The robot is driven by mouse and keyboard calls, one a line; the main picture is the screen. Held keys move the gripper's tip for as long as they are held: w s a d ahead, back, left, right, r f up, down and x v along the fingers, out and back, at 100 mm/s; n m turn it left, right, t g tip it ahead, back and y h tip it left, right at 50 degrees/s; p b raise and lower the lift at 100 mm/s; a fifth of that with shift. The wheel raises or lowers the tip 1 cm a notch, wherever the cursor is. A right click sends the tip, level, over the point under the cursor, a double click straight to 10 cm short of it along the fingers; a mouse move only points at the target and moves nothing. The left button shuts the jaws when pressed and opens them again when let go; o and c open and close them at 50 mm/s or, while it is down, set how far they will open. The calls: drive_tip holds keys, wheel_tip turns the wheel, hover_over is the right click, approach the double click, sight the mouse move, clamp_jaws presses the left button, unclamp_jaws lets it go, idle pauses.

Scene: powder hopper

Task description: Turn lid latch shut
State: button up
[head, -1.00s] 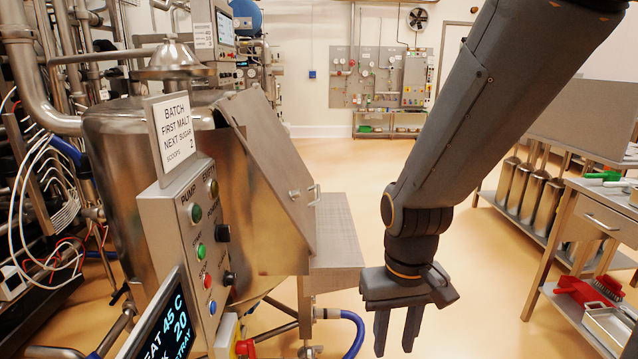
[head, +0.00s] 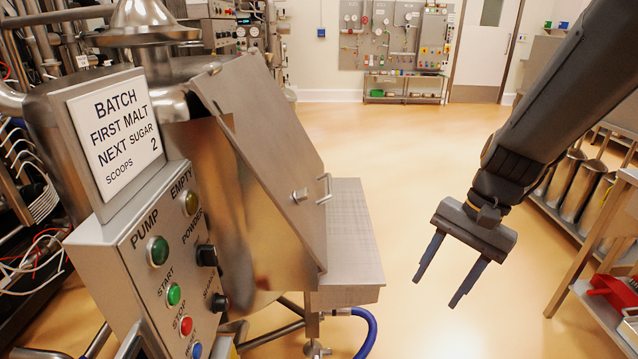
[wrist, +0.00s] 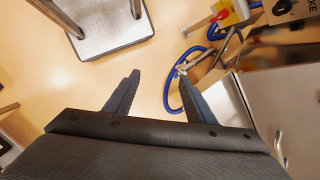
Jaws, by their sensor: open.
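The hopper's slanted steel lid (head: 268,150) lies closed against the hopper body as far as the head view shows. A small knob-like latch (head: 299,195) sits near the lid's lower edge, beside a bar handle (head: 324,188). The latch's exact turn is too small to tell. My gripper (head: 437,290) is open and empty, over the floor to the right of the lid and apart from it. In the wrist view my open fingers (wrist: 155,100) have nothing between them, and the lid handle (wrist: 281,148) shows at the lower right.
A steel shelf (head: 345,240) juts out beside the lid. A control panel (head: 165,255) with buttons stands at the left, under a batch sign (head: 115,130). A blue hose (head: 366,330) hangs below the shelf. A workbench (head: 610,240) stands at right. The floor between is clear.

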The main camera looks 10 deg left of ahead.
drive_tip(key=w+a+r+m+g+y+p, duration=0.1)
drive_tip(key=w+a+r+m+y+p, duration=0.15)
drive_tip(key=w+a+m+y, duration=0.6)
drive_tip(key=m+y+p, duration=0.1)
drive_tip(key=m+y, duration=0.1)
approach(307, 192)
drive_tip(key=a, duration=0.1)
drive_tip(key=shift+n+h, duration=0.25)
drive_tip(key=p+x, duration=0.2)
drive_tip(key=x, duration=0.5)
drive_tip(key=shift+a+f, duration=0.2)
drive_tip(key=shift+a, duration=0.15)
drive_tip(key=shift+c, duration=0.3)
drive_tip(key=c, duration=1)
